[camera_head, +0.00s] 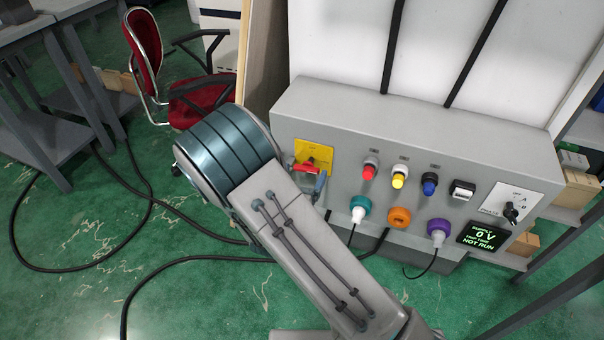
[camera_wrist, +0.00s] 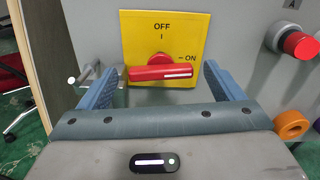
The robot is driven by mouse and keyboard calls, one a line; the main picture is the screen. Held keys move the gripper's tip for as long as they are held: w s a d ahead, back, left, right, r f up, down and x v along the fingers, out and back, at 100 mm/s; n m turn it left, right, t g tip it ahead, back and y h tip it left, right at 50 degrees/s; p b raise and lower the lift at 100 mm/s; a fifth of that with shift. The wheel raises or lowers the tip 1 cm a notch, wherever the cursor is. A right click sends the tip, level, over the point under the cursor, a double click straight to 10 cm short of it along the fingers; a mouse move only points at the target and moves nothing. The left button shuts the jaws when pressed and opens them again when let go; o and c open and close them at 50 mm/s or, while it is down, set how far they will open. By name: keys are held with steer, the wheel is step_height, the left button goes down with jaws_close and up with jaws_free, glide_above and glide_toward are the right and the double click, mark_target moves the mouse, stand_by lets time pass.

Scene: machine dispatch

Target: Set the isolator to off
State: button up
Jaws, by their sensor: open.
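The isolator is a yellow plate (camera_wrist: 190,35) marked OFF at the top and ON at the right, with a red rotary handle (camera_wrist: 150,74). The handle lies nearly level, its white line at the right end by the ON mark. In the head view the yellow plate (camera_head: 315,150) is at the left of the grey panel, with its red handle (camera_head: 312,165) partly hidden by my arm. My gripper (camera_wrist: 162,82) is open, its blue fingers apart on the left and right of the handle. Contact with the handle cannot be told.
A metal hasp-like part (camera_wrist: 112,80) sits left of the handle. Right of the plate, the panel carries a red button (camera_head: 370,170), several other buttons and coloured sockets, a selector switch (camera_head: 511,212) and a display (camera_head: 482,237) reading 0 V, NOT RUN. A red chair (camera_head: 147,45) stands at left.

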steer(key=v, duration=1.3)
steer(key=shift+s, duration=0.2)
steer(key=shift+r, duration=0.15)
steer(key=shift+m, duration=0.3)
steer(key=p+x, duration=0.2)
steer(key=x, duration=1.1)
steer(key=shift+w+d+p, duration=0.1)
steer(key=shift+w+p, duration=0.2)
steer(key=shift+w, duration=0.1)
steer(key=c, duration=1)
